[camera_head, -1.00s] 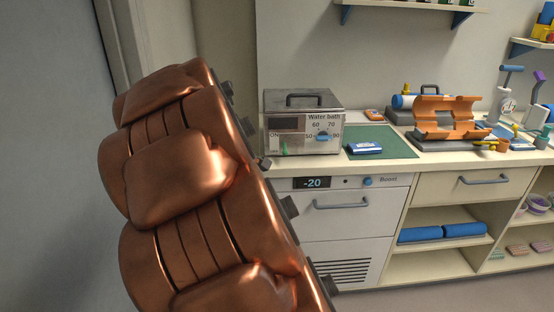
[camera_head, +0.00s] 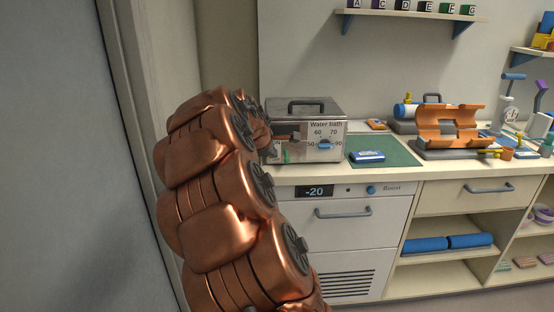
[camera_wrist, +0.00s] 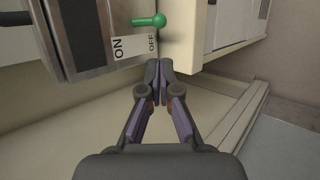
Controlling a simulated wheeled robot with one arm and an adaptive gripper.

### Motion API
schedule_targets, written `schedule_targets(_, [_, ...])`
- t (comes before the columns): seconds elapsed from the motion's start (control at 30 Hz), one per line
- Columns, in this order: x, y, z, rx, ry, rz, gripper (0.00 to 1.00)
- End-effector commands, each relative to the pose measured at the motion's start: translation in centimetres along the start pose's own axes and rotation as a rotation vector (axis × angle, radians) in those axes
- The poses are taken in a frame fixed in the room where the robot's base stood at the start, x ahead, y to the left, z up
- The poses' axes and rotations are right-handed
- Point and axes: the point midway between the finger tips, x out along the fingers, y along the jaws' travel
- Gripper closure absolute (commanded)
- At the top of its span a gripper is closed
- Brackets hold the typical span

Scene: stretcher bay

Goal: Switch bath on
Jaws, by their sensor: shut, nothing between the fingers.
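The water bath (camera_head: 305,120) is a metal box with a black lid handle, standing on the counter's left end. Its front has a blue dial (camera_head: 324,144) with temperature marks and a small green lever (camera_head: 286,156). In the wrist view the green lever (camera_wrist: 150,21) sticks out beside a label reading ON and OFF (camera_wrist: 135,46), its ball toward the OFF side. My gripper (camera_wrist: 158,66) is shut and empty, its tips just below the lever and apart from it in that view. In the head view my arm hides part of the bath's left front, and the gripper is hard to make out.
A freezer unit showing -20 (camera_head: 314,191) sits under the counter. On the green mat (camera_head: 396,152) right of the bath lies a blue and white box (camera_head: 367,156). An orange cradle (camera_head: 449,124) stands farther right. A wall and door frame are close on the left.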

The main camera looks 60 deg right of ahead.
Motion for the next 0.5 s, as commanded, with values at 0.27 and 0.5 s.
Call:
schedule_targets(0.27, [3.1,-0.1,0.1,0.000,-0.002,-0.005,1.00])
schedule_targets(0.5, [6.5,0.0,0.1,0.000,-0.001,-0.003,1.00])
